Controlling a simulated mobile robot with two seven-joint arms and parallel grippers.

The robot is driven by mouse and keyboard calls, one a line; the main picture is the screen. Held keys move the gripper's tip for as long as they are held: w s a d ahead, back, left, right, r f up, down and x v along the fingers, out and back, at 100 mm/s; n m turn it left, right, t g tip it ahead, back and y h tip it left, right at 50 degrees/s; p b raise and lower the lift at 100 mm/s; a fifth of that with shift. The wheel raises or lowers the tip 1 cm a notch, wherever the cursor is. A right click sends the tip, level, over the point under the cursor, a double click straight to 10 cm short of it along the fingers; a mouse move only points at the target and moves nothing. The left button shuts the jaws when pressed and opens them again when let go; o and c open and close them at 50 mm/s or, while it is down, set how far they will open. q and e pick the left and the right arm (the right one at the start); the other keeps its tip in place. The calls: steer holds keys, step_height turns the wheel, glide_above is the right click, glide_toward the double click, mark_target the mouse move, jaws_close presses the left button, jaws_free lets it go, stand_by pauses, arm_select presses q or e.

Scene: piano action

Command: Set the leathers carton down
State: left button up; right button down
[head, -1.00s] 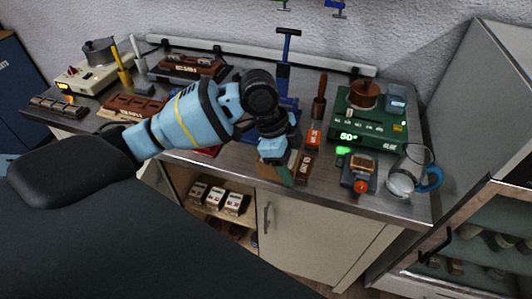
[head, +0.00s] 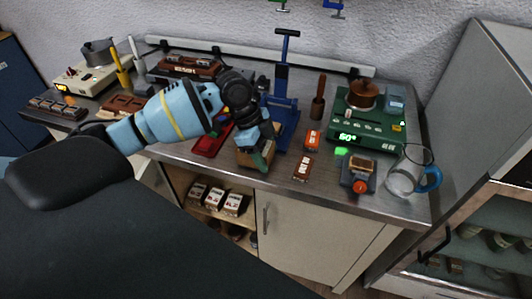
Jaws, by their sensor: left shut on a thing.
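My left gripper (head: 262,159) is shut on a tan-brown box, which I take to be the leathers carton (head: 244,157). The carton is at the front edge of the metal bench top (head: 205,168), left of the small brown-and-white block. The gripper and wrist hide much of it, and no label can be read. I cannot tell whether its underside touches the bench. My right gripper is not in view.
A blue press (head: 284,105) stands behind the gripper, and a red tray (head: 207,146) lies to its left. An orange box (head: 313,139) and a brown-and-white block (head: 302,168) lie to the right. Several small cartons (head: 215,198) stand on the open shelf below.

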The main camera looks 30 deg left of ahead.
arm_select(q)
steer(key=shift+f, duration=0.25)
steer(key=shift+f, duration=0.15)
steer(key=o, duration=0.7)
steer(key=shift+o, duration=0.2)
steer(key=v, duration=1.2)
